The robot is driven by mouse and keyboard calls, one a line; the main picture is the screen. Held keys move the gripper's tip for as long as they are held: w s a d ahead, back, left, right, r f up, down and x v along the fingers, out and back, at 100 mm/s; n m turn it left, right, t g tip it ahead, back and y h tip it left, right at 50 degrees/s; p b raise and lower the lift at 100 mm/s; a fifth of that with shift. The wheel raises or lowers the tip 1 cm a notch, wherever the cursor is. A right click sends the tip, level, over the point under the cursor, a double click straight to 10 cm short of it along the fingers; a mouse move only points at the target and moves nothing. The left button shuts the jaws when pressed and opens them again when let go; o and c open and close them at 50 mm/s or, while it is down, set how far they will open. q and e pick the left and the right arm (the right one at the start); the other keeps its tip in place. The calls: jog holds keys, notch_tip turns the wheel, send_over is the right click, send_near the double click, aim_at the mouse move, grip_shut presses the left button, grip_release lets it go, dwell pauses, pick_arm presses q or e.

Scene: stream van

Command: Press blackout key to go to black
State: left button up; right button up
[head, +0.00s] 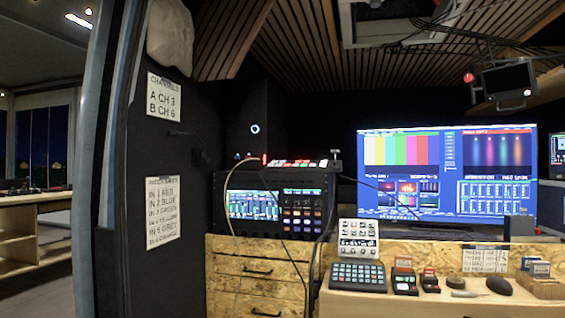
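Several devices with keys are in the head view, but no label reading blackout is legible, so I cannot tell which key it is. A switcher panel (300,163) with red and white keys lies on top of the rack. A dark keypad (358,276) with rows of pale keys lies on the desk's left end. A white panel (358,239) with small dark fittings stands behind it. A small box with a red top (404,279) sits right of the keypad. Neither of my grippers is in view.
A large monitor (500,215) with colour bars stands behind the wooden desk (400,306). A black mouse (499,286) lies on the desk. Cables hang before the rack (233,207). A dark wall with paper signs (164,98) stands at left.

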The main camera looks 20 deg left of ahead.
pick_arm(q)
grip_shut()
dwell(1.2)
